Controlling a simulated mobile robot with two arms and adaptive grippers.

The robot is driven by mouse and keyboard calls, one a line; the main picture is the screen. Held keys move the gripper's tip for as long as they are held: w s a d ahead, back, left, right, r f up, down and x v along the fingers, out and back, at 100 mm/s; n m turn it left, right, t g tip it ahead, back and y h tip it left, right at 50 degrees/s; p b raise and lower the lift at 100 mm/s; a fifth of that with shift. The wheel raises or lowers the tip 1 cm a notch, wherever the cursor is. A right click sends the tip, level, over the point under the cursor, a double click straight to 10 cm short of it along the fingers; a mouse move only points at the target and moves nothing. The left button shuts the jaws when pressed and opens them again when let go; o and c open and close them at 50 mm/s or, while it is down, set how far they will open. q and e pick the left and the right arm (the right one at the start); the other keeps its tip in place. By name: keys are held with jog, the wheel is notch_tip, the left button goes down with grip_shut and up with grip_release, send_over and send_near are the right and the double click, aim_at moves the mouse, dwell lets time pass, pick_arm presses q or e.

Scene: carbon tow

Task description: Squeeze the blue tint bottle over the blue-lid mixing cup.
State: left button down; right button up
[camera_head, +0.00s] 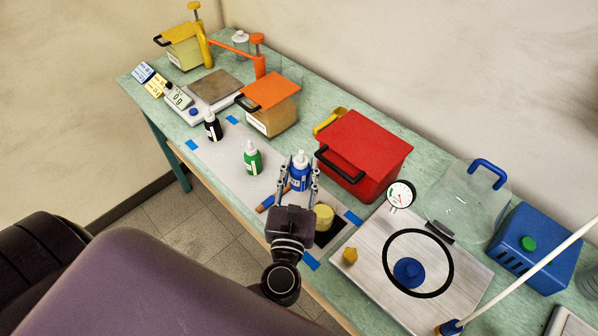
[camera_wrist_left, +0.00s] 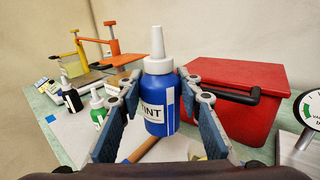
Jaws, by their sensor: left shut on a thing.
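The blue tint bottle (camera_head: 299,176), with a white nozzle cap, is upright between the fingers of my left gripper (camera_head: 300,170), which is shut on it. In the left wrist view the bottle (camera_wrist_left: 158,98) shows its TINT label between the two fingers (camera_wrist_left: 160,115). I cannot tell whether its base touches the mat. A round blue-topped object (camera_head: 409,272) sits inside a black ring on the metal plate, right of the gripper; I cannot tell whether it is the blue-lid mixing cup. My right gripper is not in view.
Green (camera_head: 252,158) and black (camera_head: 212,126) bottles stand left of the gripper. A red box (camera_head: 365,150) stands close behind it. A pale yellow cylinder (camera_head: 324,217) is beside the gripper. A gauge (camera_head: 401,194) and clear container (camera_head: 468,195) stand to the right.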

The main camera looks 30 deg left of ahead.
pick_arm(q)
jog(key=m+b, duration=0.1)
jog(key=a+f+m+t+b, duration=0.1)
jog(key=b, duration=0.1)
jog(key=shift+w+a+t, duration=0.15)
jog(key=shift+a+t, duration=0.05)
jog(key=shift+t, duration=0.1)
jog(key=a+m+t+h+b, duration=0.1)
jog(key=m+h+b, duration=0.3)
jog(key=m, duration=0.3)
jog(key=w+a+m+t+h+b, duration=0.1)
jog(key=a+m+t+h+b, duration=0.1)
jog(key=m+h+b, duration=0.2)
jog(key=a+m+t+h+b, duration=0.1)
jog(key=m+h+b, duration=0.3)
jog(key=m, duration=0.7)
jog(key=shift+w+a+f+t+h+b, duration=0.25)
jog(key=shift+a+f+t+h+b, duration=0.1)
jog(key=shift+t, duration=0.25)
jog(key=c, duration=1.9)
grip_release()
jog(key=shift+r+m+h, duration=0.15)
jog(key=shift+m+h, duration=0.4)
jog(key=shift+m, duration=0.15)
jog(key=shift+c, duration=0.2)
jog(key=shift+r, duration=0.1)
jog(key=shift+c, duration=1.3)
grip_shut()
